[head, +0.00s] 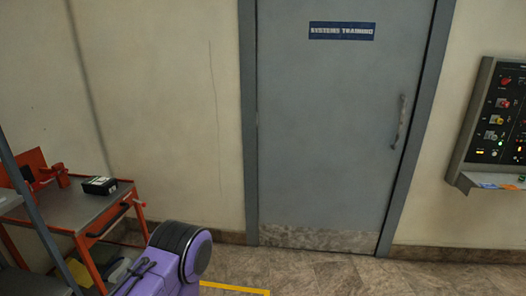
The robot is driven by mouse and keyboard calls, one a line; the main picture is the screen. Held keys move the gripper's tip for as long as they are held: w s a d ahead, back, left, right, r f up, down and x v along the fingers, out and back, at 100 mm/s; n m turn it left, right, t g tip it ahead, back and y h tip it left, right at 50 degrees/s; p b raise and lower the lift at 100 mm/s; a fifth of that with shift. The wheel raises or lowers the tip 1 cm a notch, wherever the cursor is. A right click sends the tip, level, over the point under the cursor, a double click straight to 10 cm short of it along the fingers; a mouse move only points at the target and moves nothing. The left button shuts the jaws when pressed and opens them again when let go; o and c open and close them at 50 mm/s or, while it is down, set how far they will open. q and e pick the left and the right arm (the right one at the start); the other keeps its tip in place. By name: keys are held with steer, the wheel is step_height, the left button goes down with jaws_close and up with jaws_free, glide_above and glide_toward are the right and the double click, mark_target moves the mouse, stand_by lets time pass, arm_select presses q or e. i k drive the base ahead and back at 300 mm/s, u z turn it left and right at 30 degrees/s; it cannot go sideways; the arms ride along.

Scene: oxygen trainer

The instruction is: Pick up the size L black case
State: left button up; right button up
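A small black case (100,185) with a pale label on its near side lies on the grey top of an orange-framed cart (62,212) at the left of the head view. The label is too small to read, so I cannot tell the size. Neither my left nor my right gripper shows in the head view, and nothing is seen touching the case.
Red-orange parts (55,175) stand on the cart left of the case. A closed grey door (330,130) fills the middle. A control panel (500,115) hangs at the right. The tiled floor (350,272) before the door is clear, with a yellow line (235,288).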

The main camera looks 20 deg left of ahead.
mark_target(98, 185)
steer(key=u, duration=0.4)
steer(key=i, duration=2.25)
steer(key=u, duration=0.85)
